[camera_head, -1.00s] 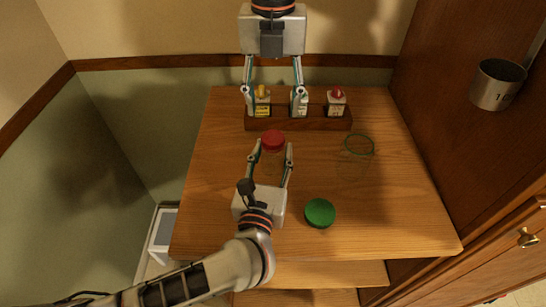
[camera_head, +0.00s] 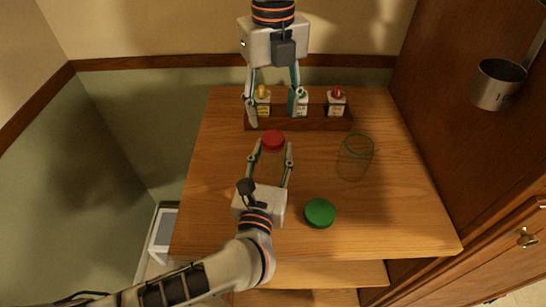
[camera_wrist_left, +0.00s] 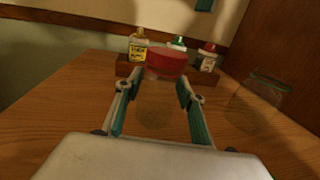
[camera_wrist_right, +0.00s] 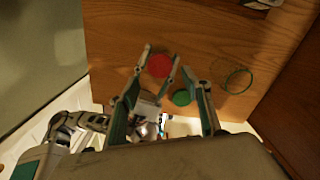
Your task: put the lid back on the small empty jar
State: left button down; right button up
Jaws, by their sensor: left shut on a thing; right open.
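A clear jar (camera_head: 271,163) with a red lid (camera_head: 272,140) on its top stands at mid-table. My left gripper (camera_head: 272,150) is shut around this jar, just below the lid; the red lid also shows between the fingers in the left wrist view (camera_wrist_left: 167,62). The glass is hard to see. A green lid (camera_head: 320,212) lies flat on the table, right of my left wrist. An open clear jar with a green rim (camera_head: 358,147) stands to the right. My right gripper (camera_head: 272,117) is open and empty, above the table behind the red lid.
A wooden rack (camera_head: 320,123) with several small bottles stands at the back, partly hidden by my right gripper. A metal cup (camera_head: 497,84) is at the cabinet on the right. The table's (camera_head: 400,215) front right is clear.

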aim_at(273, 137)
notch_tip(273, 137, down, 6)
jog(key=shift+f, duration=0.25)
jog(key=c, duration=1.1)
jog(key=o, duration=1.2)
jog(key=shift+r, duration=2.3)
jog(key=shift+c, duration=0.5)
